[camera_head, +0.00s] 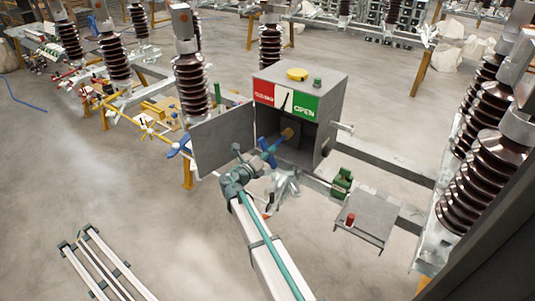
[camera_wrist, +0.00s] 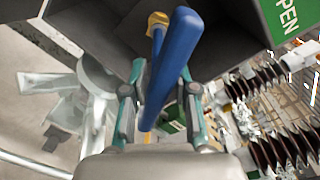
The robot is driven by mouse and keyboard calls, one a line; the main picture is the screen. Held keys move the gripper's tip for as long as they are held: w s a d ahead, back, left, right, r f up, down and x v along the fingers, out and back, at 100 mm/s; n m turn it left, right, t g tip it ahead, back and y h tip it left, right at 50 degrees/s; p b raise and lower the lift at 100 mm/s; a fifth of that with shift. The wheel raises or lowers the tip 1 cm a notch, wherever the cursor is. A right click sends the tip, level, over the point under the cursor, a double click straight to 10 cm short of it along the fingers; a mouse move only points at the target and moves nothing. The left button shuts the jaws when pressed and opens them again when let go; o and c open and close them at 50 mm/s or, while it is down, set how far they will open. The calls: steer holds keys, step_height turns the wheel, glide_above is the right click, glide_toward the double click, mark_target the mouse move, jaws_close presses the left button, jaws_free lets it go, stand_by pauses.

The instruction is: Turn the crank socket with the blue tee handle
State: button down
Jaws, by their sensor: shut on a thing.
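The blue tee handle (camera_head: 268,152) is at the open front of a grey box (camera_head: 325,88). My gripper (camera_head: 258,163) is shut on it. In the wrist view the blue bar of the tee handle (camera_wrist: 172,62) runs up between the two fingers of my gripper (camera_wrist: 158,112). The yellow end (camera_head: 288,133) of the tool points into the box; it also shows behind the bar in the wrist view (camera_wrist: 157,20). The crank socket itself is hidden inside the dark box, so I cannot tell whether the yellow end is seated on it.
The box's grey door (camera_head: 222,140) hangs open to the left, close to my gripper. A red and green sign (camera_head: 286,98) is on the box's front. A small grey table (camera_head: 372,222) stands to the right. Ribbed brown insulators (camera_head: 190,85) stand on both sides.

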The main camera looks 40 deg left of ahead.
steer(key=n, duration=0.3)
steer(key=r+n, duration=0.1)
steer(key=n, duration=0.2)
steer(key=shift+w, duration=0.1)
steer(key=c, duration=0.8)
jaws_free()
steer(key=shift+w, duration=0.1)
steer(key=shift+o, duration=0.2)
steer(key=shift+f, duration=0.1)
steer(key=shift+a, duration=0.1)
steer(key=o, duration=0.6)
steer(key=shift+s+f, duration=0.1)
steer(key=shift+s, duration=0.15)
steer(key=s, duration=1.1)
steer(key=shift+s+d+r, duration=0.3)
steer(key=shift+s+d, duration=0.1)
